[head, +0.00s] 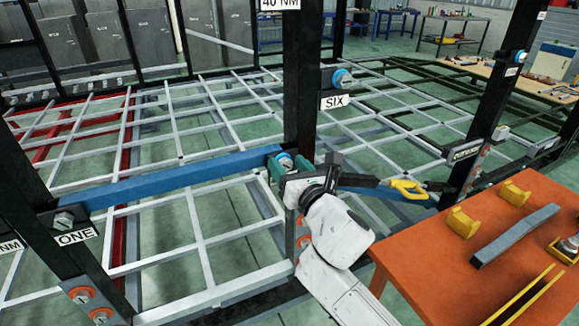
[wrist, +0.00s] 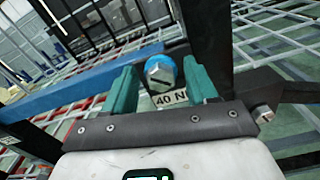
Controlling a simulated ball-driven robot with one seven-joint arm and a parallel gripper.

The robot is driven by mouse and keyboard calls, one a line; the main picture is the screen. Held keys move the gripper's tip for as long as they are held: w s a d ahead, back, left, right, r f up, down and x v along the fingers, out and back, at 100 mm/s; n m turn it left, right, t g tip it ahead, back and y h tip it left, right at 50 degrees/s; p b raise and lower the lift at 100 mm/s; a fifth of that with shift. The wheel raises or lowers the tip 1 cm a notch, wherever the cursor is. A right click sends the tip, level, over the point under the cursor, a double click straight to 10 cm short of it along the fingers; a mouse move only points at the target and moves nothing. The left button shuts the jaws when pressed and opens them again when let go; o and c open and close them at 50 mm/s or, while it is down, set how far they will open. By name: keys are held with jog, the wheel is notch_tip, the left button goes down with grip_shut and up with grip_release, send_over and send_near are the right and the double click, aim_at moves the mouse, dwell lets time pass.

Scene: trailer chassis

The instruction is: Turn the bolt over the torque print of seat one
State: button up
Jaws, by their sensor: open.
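A silver hex bolt with a blue collar and a dark line across its head (wrist: 160,74) shows in the wrist view; in the head view it (head: 285,160) is on the central black post. A white print reading "40 N", its end hidden, (wrist: 171,97) is just below it in the wrist view. My gripper (wrist: 165,82) is open, its green fingers either side of the bolt, with gaps visible; it also shows in the head view (head: 290,168). The plate "ONE" (head: 77,237) is on the left post, beside another bolt (head: 63,220) and a partly cut-off "NM" print (head: 10,247).
A blue beam (head: 180,178) runs from the left post to the central post. The "SIX" plate (head: 335,102) and another blue-collared bolt (head: 342,78) are above right. An orange table (head: 440,245) with yellow blocks stands at right. Grey chassis bars surround the posts.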

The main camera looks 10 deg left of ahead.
jog(key=c, duration=1.1)
jog(key=shift+o, duration=0.2)
jog(key=shift+m, duration=0.3)
